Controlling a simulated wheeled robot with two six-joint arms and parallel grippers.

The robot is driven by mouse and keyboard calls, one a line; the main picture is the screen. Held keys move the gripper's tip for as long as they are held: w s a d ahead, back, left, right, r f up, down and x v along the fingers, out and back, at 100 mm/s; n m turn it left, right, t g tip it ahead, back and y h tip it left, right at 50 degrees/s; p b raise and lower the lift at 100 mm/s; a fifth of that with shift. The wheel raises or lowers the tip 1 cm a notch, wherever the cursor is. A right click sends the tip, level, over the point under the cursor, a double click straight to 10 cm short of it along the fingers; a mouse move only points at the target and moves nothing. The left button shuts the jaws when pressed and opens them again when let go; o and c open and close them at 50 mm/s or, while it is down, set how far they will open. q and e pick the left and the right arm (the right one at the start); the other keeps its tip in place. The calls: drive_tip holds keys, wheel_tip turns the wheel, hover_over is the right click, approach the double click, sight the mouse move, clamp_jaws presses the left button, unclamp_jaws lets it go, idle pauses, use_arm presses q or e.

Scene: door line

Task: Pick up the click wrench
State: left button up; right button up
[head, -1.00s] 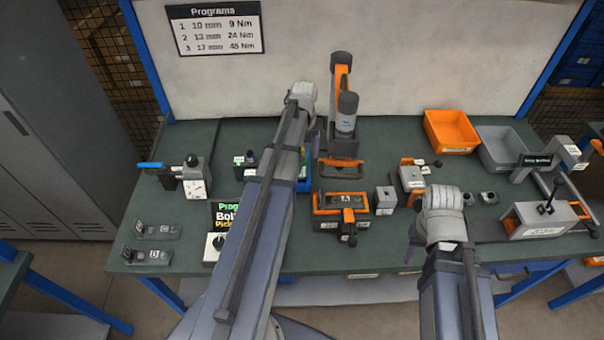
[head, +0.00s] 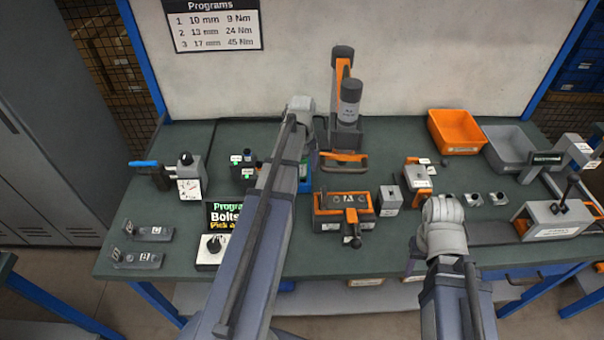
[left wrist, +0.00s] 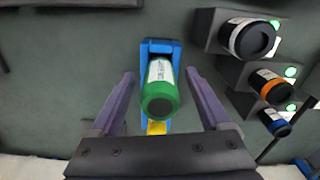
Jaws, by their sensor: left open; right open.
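A blue-handled tool (head: 145,163) lies beside a dial box at the left of the bench; it looks like the click wrench, but I cannot be sure. My left gripper (left wrist: 159,74) is open. In the left wrist view its fingers stand on either side of a green cylinder with a white label (left wrist: 160,85) in a blue holder (left wrist: 175,60), with no clear grip on it. In the head view my left arm hides most of that holder. My right gripper (head: 418,255) is over the front right of the bench; its fingers are mostly hidden.
The dial box (head: 189,185) stands by the blue handle. Lit holders with black, orange and blue ends (left wrist: 262,85) are beside the green cylinder. An orange fixture (head: 343,205) and an upright orange tool (head: 347,100) stand mid-bench. Orange (head: 456,130) and grey (head: 510,147) bins are at back right.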

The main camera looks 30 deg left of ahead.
use_arm(q)
clamp_jaws()
idle(0.6)
drive_tip(key=shift+r, duration=0.1)
wheel_tip(320, 180, up, 10)
drive_tip(key=p, duration=1)
drive_tip(key=shift+f+b, duration=0.7)
drive_tip(key=shift+f, duration=0.05)
drive_tip(key=shift+r, duration=0.15)
drive_tip(key=shift+p, duration=0.3)
